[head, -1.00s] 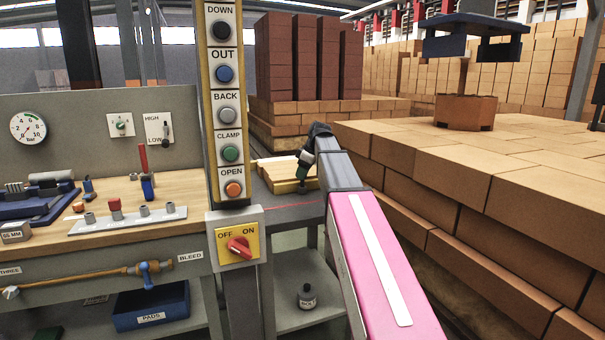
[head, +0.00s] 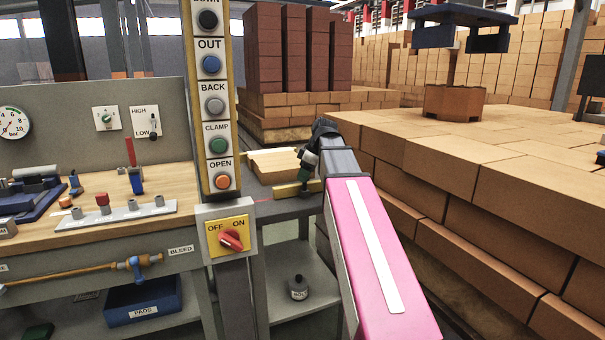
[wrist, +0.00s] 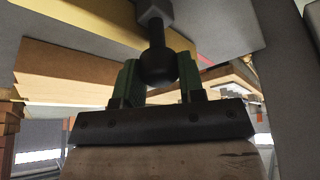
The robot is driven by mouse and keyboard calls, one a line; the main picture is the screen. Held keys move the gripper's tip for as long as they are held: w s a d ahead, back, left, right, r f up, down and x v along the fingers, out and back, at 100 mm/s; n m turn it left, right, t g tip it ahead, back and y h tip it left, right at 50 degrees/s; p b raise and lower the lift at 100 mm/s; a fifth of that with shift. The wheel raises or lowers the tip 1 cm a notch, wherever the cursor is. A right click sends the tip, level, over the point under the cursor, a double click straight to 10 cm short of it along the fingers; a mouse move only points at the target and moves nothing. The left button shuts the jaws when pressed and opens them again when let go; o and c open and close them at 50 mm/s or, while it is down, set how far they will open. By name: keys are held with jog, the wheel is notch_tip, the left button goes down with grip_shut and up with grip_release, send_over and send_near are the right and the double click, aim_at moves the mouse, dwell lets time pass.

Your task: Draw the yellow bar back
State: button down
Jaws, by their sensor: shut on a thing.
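The yellow bar (head: 286,191) lies on the grey bench top, just in front of a pale wooden board (head: 277,164), with a gap between them. My gripper (head: 307,166) is at the bar, and my arm hides the bar's right end. In the wrist view the green fingers of my gripper (wrist: 159,78) are closed around a dark ball knob (wrist: 157,66) on a short stem. The stem runs up to a grey block. How the knob joins the bar is not clear in the wrist view.
A button post (head: 212,100) with an off/on switch box (head: 230,237) stands close left of my arm. Brick stacks (head: 450,170) rise close on the right. A small dark bottle (head: 298,287) stands on the shelf below.

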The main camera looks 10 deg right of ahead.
jog(key=c, duration=0.7)
grip_release()
jog(key=shift+s+d, duration=0.1)
jog(key=shift+s, duration=0.2)
jog(key=shift+r, duration=0.1)
jog(key=v, duration=1)
jog(key=shift+r, duration=0.25)
jog(key=shift+d, duration=0.1)
